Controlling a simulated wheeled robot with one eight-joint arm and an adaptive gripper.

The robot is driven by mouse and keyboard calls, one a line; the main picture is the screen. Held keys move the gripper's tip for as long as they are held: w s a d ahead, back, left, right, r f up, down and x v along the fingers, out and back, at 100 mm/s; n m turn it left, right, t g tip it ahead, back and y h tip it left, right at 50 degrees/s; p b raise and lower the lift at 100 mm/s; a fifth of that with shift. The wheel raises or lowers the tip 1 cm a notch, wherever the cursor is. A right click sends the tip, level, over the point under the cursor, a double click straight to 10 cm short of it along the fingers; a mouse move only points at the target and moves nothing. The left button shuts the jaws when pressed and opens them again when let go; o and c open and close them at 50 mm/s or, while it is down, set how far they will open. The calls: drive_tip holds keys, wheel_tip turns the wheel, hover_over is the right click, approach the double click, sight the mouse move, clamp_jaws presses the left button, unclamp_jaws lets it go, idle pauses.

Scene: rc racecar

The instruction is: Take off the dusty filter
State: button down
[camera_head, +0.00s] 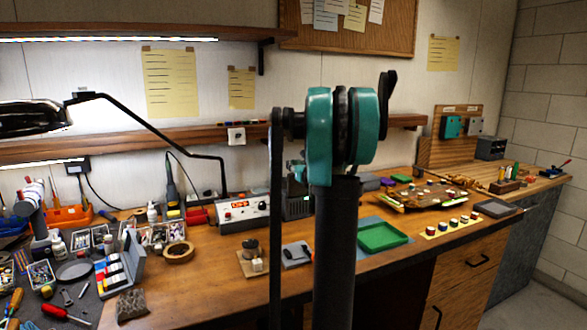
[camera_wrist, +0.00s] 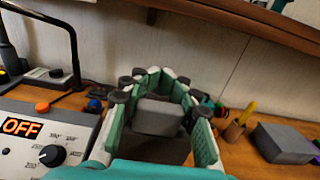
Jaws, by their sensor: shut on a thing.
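In the wrist view my gripper (camera_wrist: 160,100) has its teal fingers closed around a grey, rounded block (camera_wrist: 158,117). The block matches a foam filter in shape, but I cannot tell for certain that it is the dusty filter. It seems held above the bench, close to the power supply. In the head view my own arm stands in front and hides most of the gripper; only a bit of teal shows left of the arm. A car-like chassis (camera_head: 430,196) with small parts lies on the bench at the right.
The power supply (camera_head: 241,210) reads OFF in the wrist view. A green tray (camera_head: 383,236) lies right of my arm, beside a yellow strip (camera_head: 452,227) with several small cylinders. Tools and bins crowd the left. A lamp (camera_head: 160,128) reaches over the bench.

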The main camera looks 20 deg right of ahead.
drive_tip(key=shift+r, duration=2.05)
